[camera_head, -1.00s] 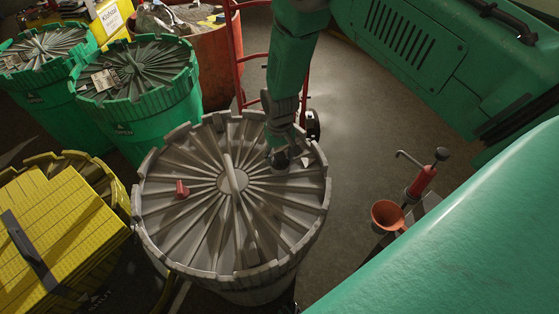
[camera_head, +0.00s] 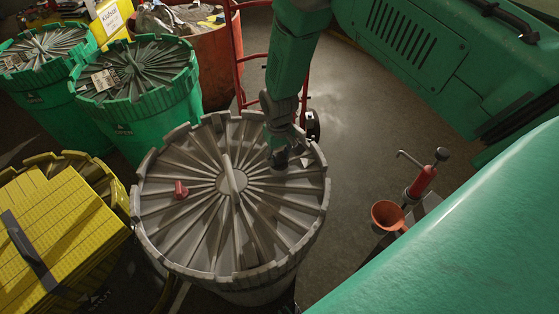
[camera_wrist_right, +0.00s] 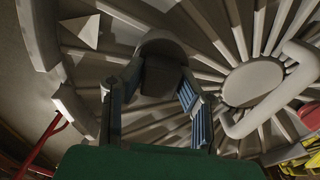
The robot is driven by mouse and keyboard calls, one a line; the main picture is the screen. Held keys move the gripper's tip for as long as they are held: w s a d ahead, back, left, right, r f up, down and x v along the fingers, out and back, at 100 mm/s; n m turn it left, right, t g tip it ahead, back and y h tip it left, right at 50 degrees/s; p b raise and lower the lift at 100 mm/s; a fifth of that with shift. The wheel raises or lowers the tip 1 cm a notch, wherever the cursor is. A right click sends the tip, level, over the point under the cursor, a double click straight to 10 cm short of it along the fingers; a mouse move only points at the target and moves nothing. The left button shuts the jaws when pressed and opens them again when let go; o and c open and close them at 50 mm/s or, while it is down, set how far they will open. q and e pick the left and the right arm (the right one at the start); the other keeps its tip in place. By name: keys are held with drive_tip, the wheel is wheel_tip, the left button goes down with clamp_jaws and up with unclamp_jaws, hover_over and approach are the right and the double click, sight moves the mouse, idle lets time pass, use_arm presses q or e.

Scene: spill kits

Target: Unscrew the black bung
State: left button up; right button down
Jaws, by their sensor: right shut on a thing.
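The black bung (camera_wrist_right: 163,76) sits near the rim of the grey ribbed drum lid (camera_head: 205,240). In the wrist view it is dark and rounded, between the two blue-padded fingers of my right gripper (camera_head: 281,159). The right gripper points down at the lid's upper right part and is shut on the bung. In the head view the fingers mostly hide the bung, and I cannot tell whether it is clear of the lid. A red bung (camera_head: 181,190) stands on the left side of the lid. My left gripper is not in view.
A raised grey handle (camera_head: 233,176) crosses the lid's centre. Green drums (camera_head: 150,120) stand behind left, a yellow stack (camera_head: 65,235) at left. A red hand truck (camera_head: 240,75) is behind. A red pump (camera_head: 421,182) and orange funnel (camera_head: 387,214) are at right. Floor between is clear.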

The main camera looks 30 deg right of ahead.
drive_tip(key=shift+s+a+n, duration=0.1)
drive_tip(key=shift+a+n, duration=0.15)
drive_tip(key=shift+n, duration=1.25)
drive_tip(key=shift+s+n, duration=0.1)
drive_tip(key=shift+n, duration=0.6)
drive_tip(key=shift+s+f+n, duration=0.1)
drive_tip(key=shift+n, duration=0.7)
drive_tip(key=shift+s+n, duration=0.1)
drive_tip(key=shift+n, duration=0.6)
drive_tip(key=shift+n, duration=0.8)
